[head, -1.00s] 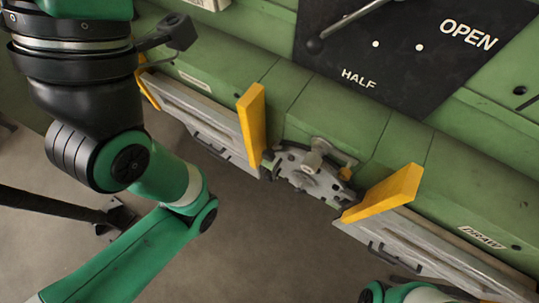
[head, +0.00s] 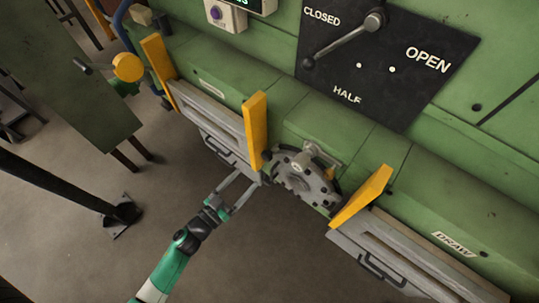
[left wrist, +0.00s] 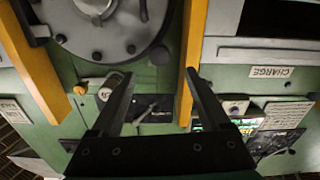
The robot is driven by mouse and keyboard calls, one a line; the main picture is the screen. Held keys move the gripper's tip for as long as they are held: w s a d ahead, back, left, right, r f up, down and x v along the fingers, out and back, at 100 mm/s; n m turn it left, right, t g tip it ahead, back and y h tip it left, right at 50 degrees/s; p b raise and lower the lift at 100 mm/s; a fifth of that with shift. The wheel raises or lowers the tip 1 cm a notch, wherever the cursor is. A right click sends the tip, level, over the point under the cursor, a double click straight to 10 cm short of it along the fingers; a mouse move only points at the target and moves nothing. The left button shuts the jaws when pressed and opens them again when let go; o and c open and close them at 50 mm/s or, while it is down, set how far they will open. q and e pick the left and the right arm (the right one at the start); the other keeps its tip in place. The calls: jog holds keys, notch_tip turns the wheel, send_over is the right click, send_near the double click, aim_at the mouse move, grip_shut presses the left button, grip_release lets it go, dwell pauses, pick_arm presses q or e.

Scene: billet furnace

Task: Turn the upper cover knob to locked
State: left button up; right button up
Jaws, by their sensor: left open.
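A round grey metal cover (head: 303,178) with a notched, bolted rim sits between two yellow posts on the green furnace front. A large bolted disc also shows at the top of the left wrist view (left wrist: 98,28). A small pale knob (left wrist: 108,88) is below the disc in that view, left of my left finger; I cannot tell whether it is the upper cover knob. My left gripper (head: 247,179) is open and empty, left of the cover and apart from it. Its spread fingers also show in the wrist view (left wrist: 160,72). My right gripper is out of view.
Yellow posts (head: 255,130) and (head: 361,197) flank the cover. Grey drawers with black handles (head: 380,268) lie beyond them. A black panel (head: 420,35) marked CLOSED, HALF and OPEN has a lever (head: 345,42). The floor in front is clear.

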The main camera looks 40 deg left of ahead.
aim_at(265, 159)
pick_arm(q)
jog(key=w, duration=0.4)
jog(key=w+b, duration=0.1)
jog(key=w, duration=0.2)
jog(key=w+a+b, duration=0.1)
jog(key=w, duration=0.3)
jog(key=shift+w, duration=0.35)
grip_shut()
